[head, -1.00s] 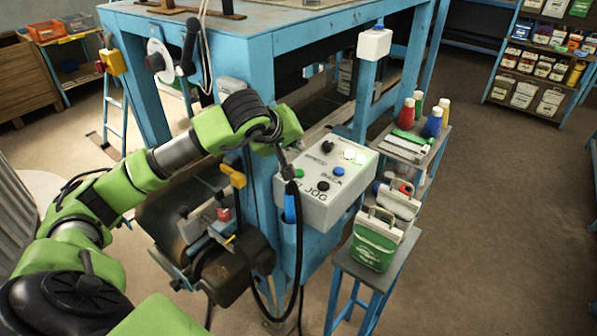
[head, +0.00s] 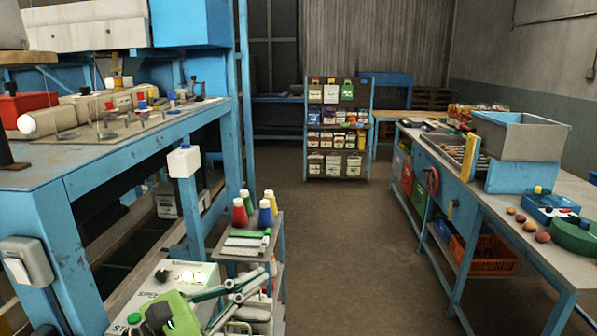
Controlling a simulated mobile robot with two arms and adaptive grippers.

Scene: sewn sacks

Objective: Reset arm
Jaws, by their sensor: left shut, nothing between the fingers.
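My left gripper (head: 240,291) shows at the bottom of the head view, left of centre. Its green wrist housing is at the lower edge and its thin dark fingers point right. It is shut and empty. It appears in front of the white control box (head: 150,285) and the lower part of the small shelf stand; I cannot tell the gap to them. Most of the left arm is below the picture. My right gripper is not in view.
The blue sewing bench (head: 110,150) fills the left. A small stand (head: 243,240) bears red, blue and yellow thread cones. A work table (head: 560,265) with a grey bin (head: 520,135) is on the right. The aisle floor (head: 340,240) is clear up to the stocked rack (head: 335,130).

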